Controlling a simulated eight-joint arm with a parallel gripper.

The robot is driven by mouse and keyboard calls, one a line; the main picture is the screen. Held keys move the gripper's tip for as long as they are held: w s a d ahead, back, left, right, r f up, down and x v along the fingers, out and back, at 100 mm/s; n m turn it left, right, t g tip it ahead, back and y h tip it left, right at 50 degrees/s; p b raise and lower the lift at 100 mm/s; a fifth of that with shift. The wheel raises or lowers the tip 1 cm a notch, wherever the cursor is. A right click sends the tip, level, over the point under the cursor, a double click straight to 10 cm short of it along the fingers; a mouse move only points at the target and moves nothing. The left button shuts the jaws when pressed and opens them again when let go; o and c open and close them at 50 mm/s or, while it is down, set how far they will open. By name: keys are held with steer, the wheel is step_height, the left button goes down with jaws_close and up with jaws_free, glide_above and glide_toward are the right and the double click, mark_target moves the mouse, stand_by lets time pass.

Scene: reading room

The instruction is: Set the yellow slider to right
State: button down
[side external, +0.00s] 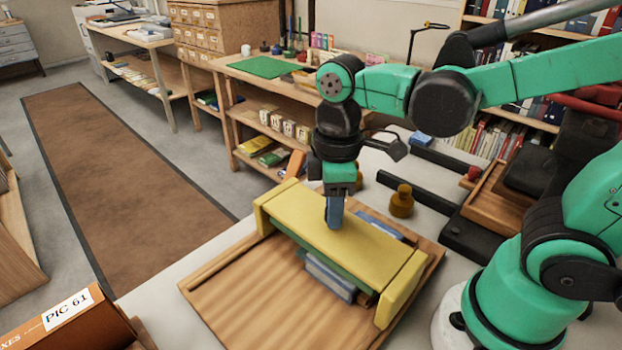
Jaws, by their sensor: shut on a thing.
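The yellow slider (372,246) is a long yellow piece with a thick block at each end. It spans a wooden board (235,300) from upper left to lower right in the side external view. My gripper (335,212) points straight down at the middle of its top and is shut on it. A narrow blue part shows at the fingertips; I cannot tell if it is a handle or the fingers themselves. The exact grip is hidden. A green strip and blue blocks (330,277) show under the slider's near edge. More blue shows behind it.
An amber knobbed object (401,201) stands on the pale table behind the board. A wooden tray (487,207) and dark bars lie to the right. An orange box labelled PIC 61 (68,318) is at the lower left. The board's near left part is mostly bare.

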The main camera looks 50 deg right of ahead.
steer(key=a, duration=1.3)
steer(key=shift+a, duration=0.35)
steer(key=c, duration=0.6)
jaws_free()
steer(key=shift+o, duration=0.2)
step_height(320, 180, up, 6)
steer(key=shift+f, duration=0.2)
